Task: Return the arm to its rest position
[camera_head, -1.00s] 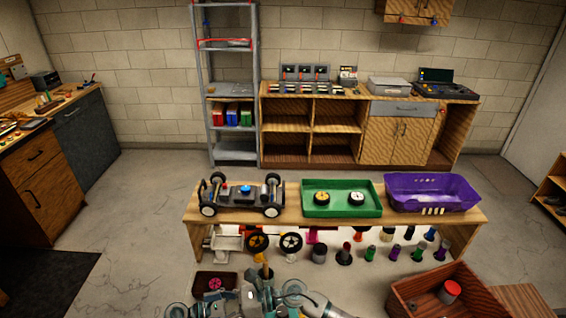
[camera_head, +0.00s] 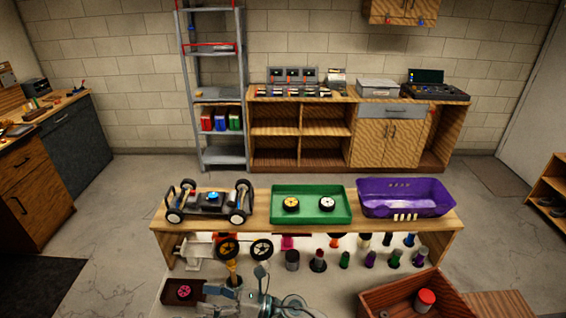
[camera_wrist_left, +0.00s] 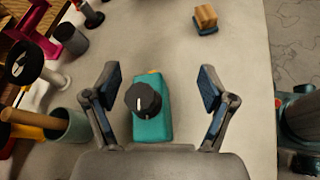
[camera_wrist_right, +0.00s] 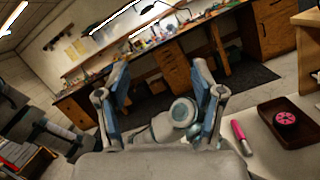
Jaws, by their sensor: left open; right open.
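My right gripper (camera_head: 262,284) shows low in the head view, in front of the bench, with part of my arm beside it. In the right wrist view my right gripper (camera_wrist_right: 159,68) is open, nothing between its fingers; grey arm links show beyond them. In the left wrist view my left gripper (camera_wrist_left: 157,75) is open above a teal block with a black knob (camera_wrist_left: 150,112), which lies between the fingers in the picture; contact is not visible. The left gripper cannot be made out in the head view. The racecar chassis (camera_head: 208,203) stands on the wooden bench (camera_head: 258,220).
A green tray (camera_head: 312,217) with two wheels and a purple crate (camera_head: 408,211) stand on the bench. Nearer are a dark tray with a pink wheel (camera_head: 183,291), several upright coloured holders and a wooden box (camera_head: 385,295) with a red-topped can. Floor behind the bench is clear.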

